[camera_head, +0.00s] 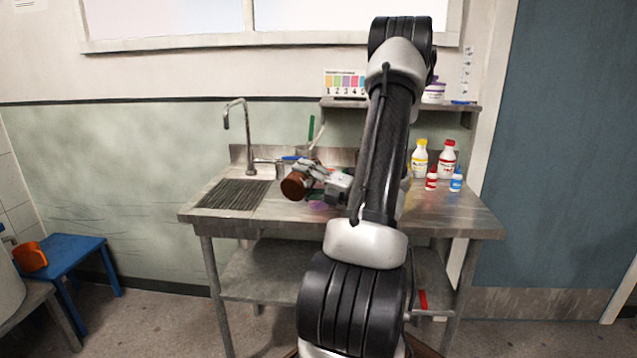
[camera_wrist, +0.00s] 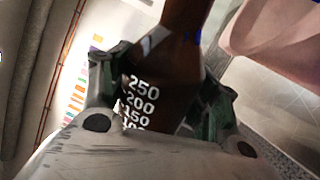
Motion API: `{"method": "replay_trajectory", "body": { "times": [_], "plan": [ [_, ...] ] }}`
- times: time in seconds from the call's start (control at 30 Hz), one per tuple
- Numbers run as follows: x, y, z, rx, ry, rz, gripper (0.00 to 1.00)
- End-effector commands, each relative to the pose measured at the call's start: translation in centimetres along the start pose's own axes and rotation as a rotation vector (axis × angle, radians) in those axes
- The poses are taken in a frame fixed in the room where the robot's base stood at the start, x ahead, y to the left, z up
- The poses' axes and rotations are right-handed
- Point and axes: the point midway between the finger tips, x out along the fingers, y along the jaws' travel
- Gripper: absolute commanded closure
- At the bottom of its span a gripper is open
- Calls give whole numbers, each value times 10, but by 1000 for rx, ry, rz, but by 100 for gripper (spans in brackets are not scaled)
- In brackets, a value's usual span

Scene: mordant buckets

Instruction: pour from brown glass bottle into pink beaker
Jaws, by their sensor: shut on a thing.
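The brown glass bottle (camera_head: 294,186) is held tilted far over above the steel bench, its round brown end toward the left in the head view. In the wrist view the bottle (camera_wrist: 160,85) shows white scale marks, and its narrower neck runs out of the top edge. My gripper (camera_wrist: 160,100) is shut on it, one finger on each side. The bottle's mouth is hidden. A large pale pink shape (camera_wrist: 275,28), perhaps the pink beaker, fills the upper right of the wrist view. In the head view only a small pink-purple patch shows under the gripper; I cannot tell whether liquid flows.
The steel bench (camera_head: 447,214) has a tap (camera_head: 247,135) and a ribbed drainer (camera_head: 235,195) at left. A shelf is behind; my arm hides the bench middle.

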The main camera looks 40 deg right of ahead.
Motion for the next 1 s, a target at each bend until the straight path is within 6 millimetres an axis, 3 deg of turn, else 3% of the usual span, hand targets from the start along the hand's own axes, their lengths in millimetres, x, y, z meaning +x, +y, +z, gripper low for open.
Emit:
{"method": "replay_trajectory", "body": {
  "times": [1.0],
  "plan": [
    [0,4,1,37,-6,1,77]
  ]
}}
